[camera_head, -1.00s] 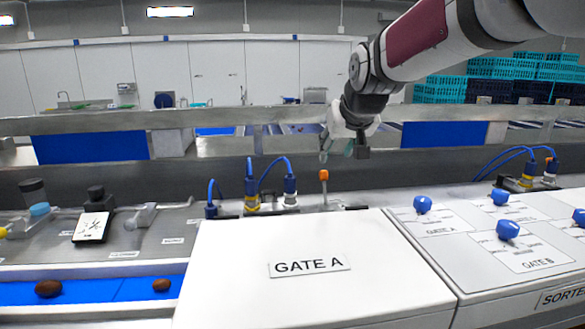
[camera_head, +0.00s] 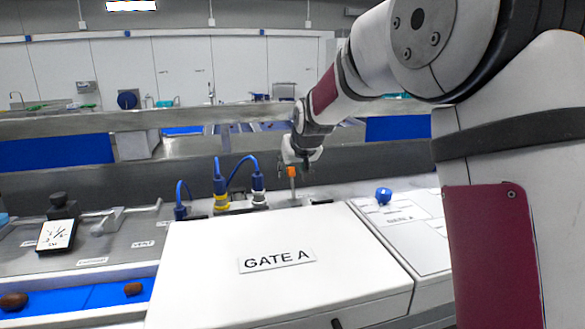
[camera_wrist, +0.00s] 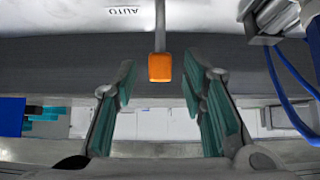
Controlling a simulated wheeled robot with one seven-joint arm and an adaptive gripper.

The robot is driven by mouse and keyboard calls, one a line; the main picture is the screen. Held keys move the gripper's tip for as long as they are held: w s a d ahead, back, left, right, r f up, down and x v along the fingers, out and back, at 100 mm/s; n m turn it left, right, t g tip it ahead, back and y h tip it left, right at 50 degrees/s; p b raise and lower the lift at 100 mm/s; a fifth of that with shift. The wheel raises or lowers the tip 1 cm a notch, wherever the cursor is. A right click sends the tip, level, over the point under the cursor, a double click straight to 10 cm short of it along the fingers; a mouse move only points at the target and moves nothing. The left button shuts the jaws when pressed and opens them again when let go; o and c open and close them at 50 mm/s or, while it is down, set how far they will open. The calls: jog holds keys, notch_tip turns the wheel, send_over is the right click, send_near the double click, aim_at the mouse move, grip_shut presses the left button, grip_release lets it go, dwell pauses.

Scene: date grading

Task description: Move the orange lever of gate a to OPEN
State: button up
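The orange lever of gate A (camera_head: 292,171) stands upright behind the white box labelled GATE A (camera_head: 258,290). Its orange knob sits on a thin metal stem. In the wrist view the knob (camera_wrist: 160,67) is at the centre top, in line with the gap between my fingers. My gripper (camera_head: 300,160) is just above and beside the knob in the head view. In the wrist view my gripper (camera_wrist: 158,105) is open, with teal finger pads on either side of an empty gap.
Blue cables with plugs (camera_head: 257,182) stand left of the lever; cables also show at right in the wrist view (camera_wrist: 285,80). A metal rail (camera_head: 150,119) runs behind. A blue knob (camera_head: 383,195) sits on the panel to the right. A dial gauge (camera_head: 57,235) stands at left.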

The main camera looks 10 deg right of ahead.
grip_shut()
dwell(1.2)
grip_release()
jog(key=shift+s+r, duration=0.1)
jog(key=v, duration=1.1)
jog(key=shift+s+r, duration=0.25)
jog(key=shift+s, duration=0.05)
